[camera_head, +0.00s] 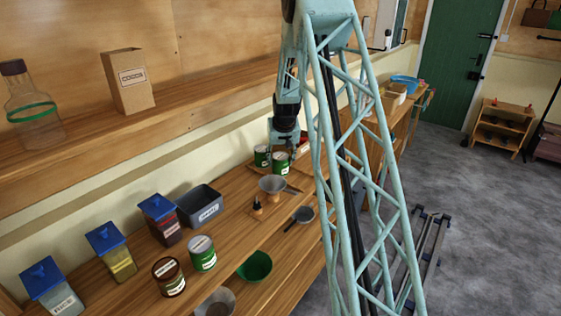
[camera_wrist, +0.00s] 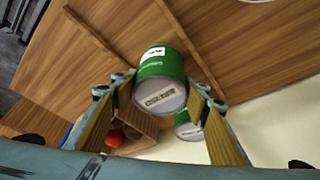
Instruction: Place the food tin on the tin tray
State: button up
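A green tin with a pale lid and white label (camera_wrist: 163,65) is between the two fingers of my gripper (camera_wrist: 162,85) in the wrist view. Both fingertips are close beside its sides, and I cannot tell whether they press on it. In the head view my gripper (camera_head: 281,154) is over the same tin (camera_head: 281,167) at the far part of the bench. A second green tin (camera_head: 262,160) stands just to its left, and it also shows in the wrist view (camera_wrist: 188,131). Thin raised wooden strips (camera_wrist: 185,45) cross the board near the tin; I cannot clearly make out the tray.
A grey funnel (camera_head: 271,184) on a stand and a dark pan (camera_head: 304,214) are nearer on the bench. A dark bin (camera_head: 201,208), blue-lidded jars (camera_head: 114,255), a brown tin (camera_head: 168,278) and another green tin (camera_head: 202,255) stand further forward. An upper shelf (camera_head: 190,95) runs above.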

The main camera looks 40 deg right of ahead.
jog(key=o, duration=0.4)
jog(key=shift+r, duration=0.25)
jog(key=v, duration=1.1)
jog(key=shift+s+r+p, duration=0.15)
jog(key=shift+r+p, duration=0.2)
jog(key=shift+p, duration=0.05)
jog(key=shift+a, duration=0.1)
jog(key=shift+a+r, duration=0.1)
dwell(0.4)
